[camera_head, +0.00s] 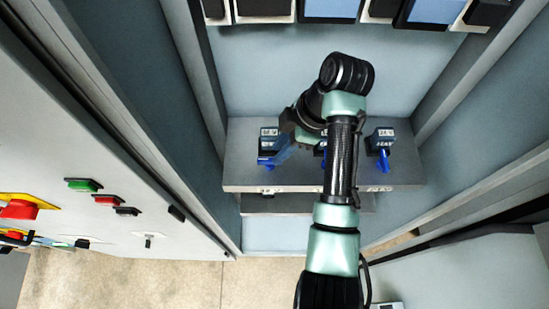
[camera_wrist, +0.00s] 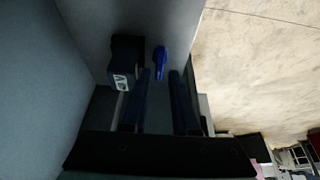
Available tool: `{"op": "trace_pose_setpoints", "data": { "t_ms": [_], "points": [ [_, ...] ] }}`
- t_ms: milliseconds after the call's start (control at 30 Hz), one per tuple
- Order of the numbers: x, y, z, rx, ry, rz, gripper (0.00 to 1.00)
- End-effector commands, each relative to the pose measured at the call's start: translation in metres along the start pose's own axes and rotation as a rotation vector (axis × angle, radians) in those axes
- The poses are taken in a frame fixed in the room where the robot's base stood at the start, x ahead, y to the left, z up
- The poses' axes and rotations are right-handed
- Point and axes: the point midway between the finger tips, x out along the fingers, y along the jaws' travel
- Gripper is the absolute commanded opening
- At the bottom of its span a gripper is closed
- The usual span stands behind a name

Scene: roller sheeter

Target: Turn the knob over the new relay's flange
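A shelf (camera_head: 235,170) in the cabinet bears dark blocks that look like relays: a left one (camera_head: 268,134), a right one (camera_head: 381,136) and a middle one mostly hidden behind my arm. Blue knobs sit in front of the left and right blocks: the left knob (camera_head: 265,160) and the right knob (camera_head: 383,160). I cannot tell which block is the new relay. My gripper (camera_wrist: 161,72) is at the left block. In the wrist view its fingers are apart, with a blue knob (camera_wrist: 160,60) at the gap just past the tips. A dark block (camera_wrist: 126,62) with a white label stands left of the fingers.
The cabinet's side walls (camera_head: 462,78) stand close on both sides of the shelf. Several dark and blue modules (camera_head: 331,9) line the back at the top. A panel with buttons (camera_head: 108,199) is at the left. Bare floor (camera_head: 165,280) lies below.

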Motion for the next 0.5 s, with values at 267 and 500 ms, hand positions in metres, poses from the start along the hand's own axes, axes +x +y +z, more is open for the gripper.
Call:
{"op": "trace_pose_setpoints", "data": {
  "t_ms": [267,500],
  "points": [
    [0.03,0.0,-0.001,0.0,0.0,-0.001,0.28],
    [0.035,0.0,0.0,0.0,-0.001,0.0,0.28]
  ]
}}
